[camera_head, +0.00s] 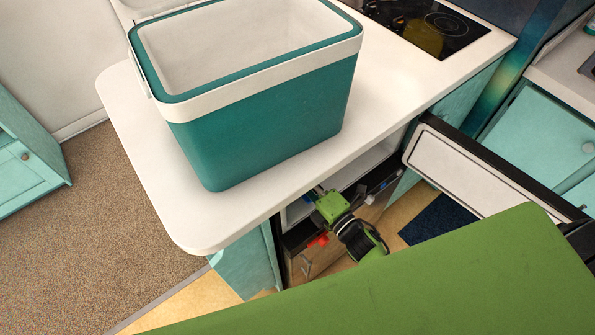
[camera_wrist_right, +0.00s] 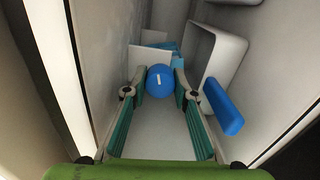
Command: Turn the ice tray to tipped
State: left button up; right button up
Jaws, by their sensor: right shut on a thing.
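In the right wrist view my right gripper (camera_wrist_right: 160,82) has its fingertips on both sides of a round blue knob (camera_wrist_right: 160,78) with a small white mark. It is shut on this knob. Behind the knob are a white panel (camera_wrist_right: 148,57) and light-blue pieces (camera_wrist_right: 174,52), partly hidden; I take these as the ice tray, but cannot tell its tilt. In the head view my right arm reaches into the open cabinet below the counter, and the ice tray cannot be made out there. My left gripper is not in view.
A white bin with a blue handle (camera_wrist_right: 222,108) sits right of my fingers, close to them. A freezer door (camera_head: 480,175) stands open at the right. A large teal cooler (camera_head: 265,115) stands on the white counter (camera_head: 400,85), above the opening.

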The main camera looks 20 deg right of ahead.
jog(key=shift+m+p, duration=0.45)
jog(key=shift+m, duration=1.45)
jog(key=shift+m+p, duration=0.45)
jog(key=shift+m, duration=1.45)
jog(key=shift+m+p, duration=0.35)
jog(key=shift+m, duration=3.45)
jog(key=o, duration=1.1)
